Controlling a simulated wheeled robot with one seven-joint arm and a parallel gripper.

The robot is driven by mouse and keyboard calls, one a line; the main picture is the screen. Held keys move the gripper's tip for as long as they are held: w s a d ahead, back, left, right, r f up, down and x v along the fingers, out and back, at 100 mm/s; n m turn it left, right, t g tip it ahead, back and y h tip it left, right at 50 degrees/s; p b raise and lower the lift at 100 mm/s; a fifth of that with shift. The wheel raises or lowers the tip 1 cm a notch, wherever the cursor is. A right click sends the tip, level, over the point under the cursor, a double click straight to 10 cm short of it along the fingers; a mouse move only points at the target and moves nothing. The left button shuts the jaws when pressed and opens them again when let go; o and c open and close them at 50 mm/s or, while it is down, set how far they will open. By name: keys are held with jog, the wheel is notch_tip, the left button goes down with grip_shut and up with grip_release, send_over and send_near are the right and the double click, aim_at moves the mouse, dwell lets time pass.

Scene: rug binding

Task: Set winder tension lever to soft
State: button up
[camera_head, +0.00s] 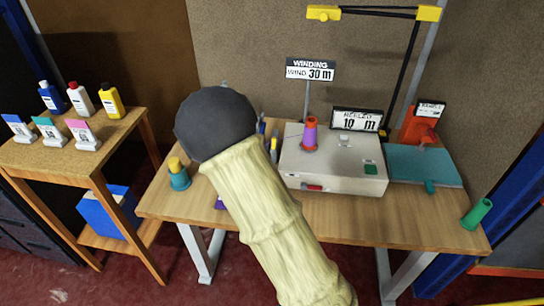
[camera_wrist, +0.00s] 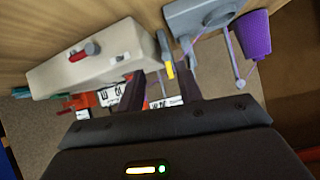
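The winder (camera_head: 330,168) is a pale box on the wooden table, right of my arm in the head view. In the wrist view the winder (camera_wrist: 60,75) appears inverted at the left, with the red lever (camera_wrist: 80,55) beside a grey knob. No soft marking can be read. My gripper (camera_wrist: 158,88) is open and empty, its fingers apart, to the right of the lever in the wrist view and not touching it. My arm hides the gripper in the head view.
A purple and orange cone (camera_head: 310,135) and a 10 m display (camera_head: 356,119) stand at the winder. A sign (camera_head: 311,70) reads 30 m. A grey device (camera_wrist: 200,16) and purple cone (camera_wrist: 250,36) are near my gripper.

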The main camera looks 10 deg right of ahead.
jog(key=t+h+b, duration=0.1)
jog(key=w+a+f+t+h+b, duration=0.1)
jog(key=t+h, duration=0.1)
jog(key=w+f+m+t+h+b, duration=0.1)
jog(key=h, duration=0.1)
jog(key=shift+a+f+t, duration=0.25)
jog(key=shift+a+t, duration=0.05)
